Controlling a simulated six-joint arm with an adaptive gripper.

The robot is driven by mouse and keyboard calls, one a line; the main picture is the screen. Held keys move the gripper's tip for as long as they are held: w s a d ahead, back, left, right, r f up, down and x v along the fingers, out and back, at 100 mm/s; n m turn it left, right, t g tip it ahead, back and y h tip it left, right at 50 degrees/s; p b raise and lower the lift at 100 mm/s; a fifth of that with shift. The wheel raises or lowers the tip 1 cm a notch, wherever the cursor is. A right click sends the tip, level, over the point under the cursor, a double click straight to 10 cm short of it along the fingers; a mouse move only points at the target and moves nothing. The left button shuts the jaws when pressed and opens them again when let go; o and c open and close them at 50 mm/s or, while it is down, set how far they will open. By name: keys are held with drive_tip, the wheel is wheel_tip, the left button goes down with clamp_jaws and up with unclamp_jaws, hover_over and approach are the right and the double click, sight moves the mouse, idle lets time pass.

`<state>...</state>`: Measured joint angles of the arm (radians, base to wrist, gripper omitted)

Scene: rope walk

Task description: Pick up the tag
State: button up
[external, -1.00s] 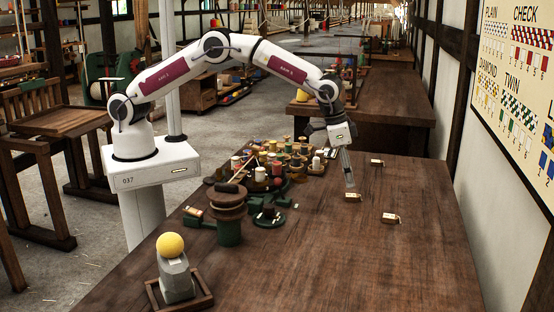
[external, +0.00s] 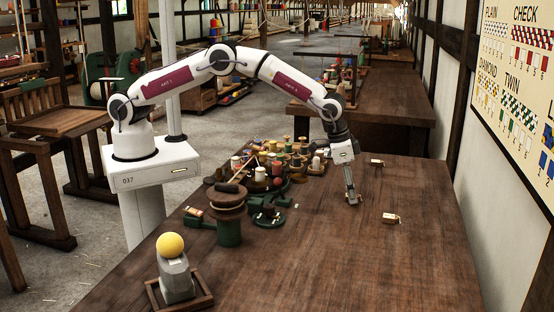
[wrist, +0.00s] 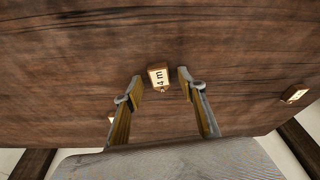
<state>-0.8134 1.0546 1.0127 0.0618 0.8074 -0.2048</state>
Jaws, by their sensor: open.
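Several small pale tags lie on the brown table (external: 300,265). In the wrist view one tag (wrist: 158,76) marked "4 m" lies between and just beyond the fingertips of my gripper (wrist: 160,76). My gripper is open, with a finger on each side of this tag and visible gaps to it. In the external view my gripper (external: 353,199) points down at the tabletop and mostly hides this tag. A second tag (external: 390,217) lies nearer the camera to the right, and a third tag (external: 377,162) lies farther back.
A crowd of spools (external: 260,174) and small parts stands left of my gripper. A round dark-topped green stand (external: 229,230) and a yellow ball (external: 170,244) on a grey post are nearer the camera.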

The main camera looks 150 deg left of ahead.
drive_tip(key=c, duration=0.8)
drive_tip(key=shift+c, duration=0.2)
drive_tip(key=shift+r, duration=0.15)
drive_tip(key=shift+r, duration=0.85)
drive_tip(key=shift+w+d+r, duration=0.15)
drive_tip(key=shift+r, duration=0.25)
drive_tip(key=shift+w+d+r, duration=0.1)
drive_tip(key=shift+d+r, duration=0.05)
drive_tip(key=shift+r, duration=0.25)
drive_tip(key=w+d, duration=1.2)
drive_tip(key=shift+d, duration=0.1)
